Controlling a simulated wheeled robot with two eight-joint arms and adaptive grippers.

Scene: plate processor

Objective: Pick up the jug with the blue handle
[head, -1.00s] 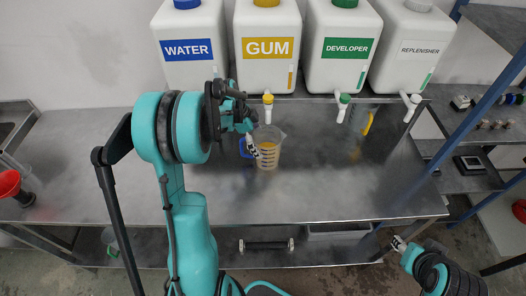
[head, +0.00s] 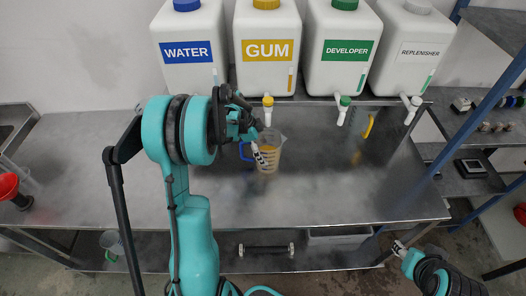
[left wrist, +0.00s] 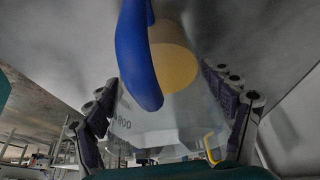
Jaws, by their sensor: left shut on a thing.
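The clear jug (head: 270,158) with the blue handle (head: 245,151) stands upright at the bench's middle, below the GUM container's tap, with yellowish liquid inside. My left gripper (head: 258,153) is at the jug's near left side, its fingers shut on the jug. In the left wrist view the blue handle (left wrist: 140,60) and the jug's wall (left wrist: 150,125) lie between the two fingers. I cannot tell whether the jug is clear of the bench. My right gripper (head: 399,248) is low at the right, beyond the bench's front edge and away from the jug; its opening is too small to read.
The WATER (head: 190,55), GUM (head: 267,50), DEVELOPER (head: 345,55) and REPLENISHER (head: 415,55) containers stand behind, with taps overhanging the bench. A jug with a yellow handle (head: 369,125) is to the right. A red-topped item (head: 8,186) is far left. The bench's front (head: 330,200) is clear.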

